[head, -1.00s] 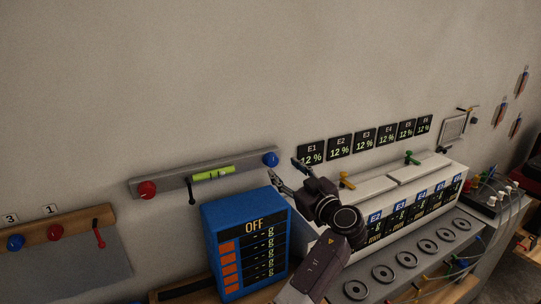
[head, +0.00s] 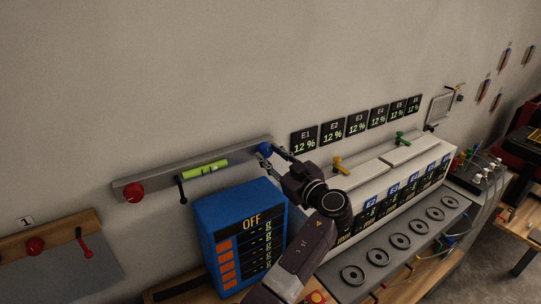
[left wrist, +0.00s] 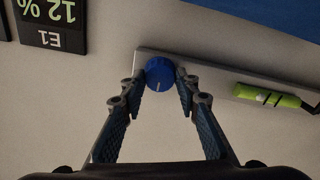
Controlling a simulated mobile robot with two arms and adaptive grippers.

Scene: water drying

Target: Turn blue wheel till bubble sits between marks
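The blue wheel (head: 265,149) sits at the right end of a grey bar (head: 150,186) on the wall. It shows a pale pointer line in the left wrist view (left wrist: 160,74). A small gap shows at one side; contact is unclear. My right gripper is out of view.
A blue box marked OFF (head: 207,215) stands just below the bar. Percent displays (head: 331,132) hang right of the wheel, above white units.

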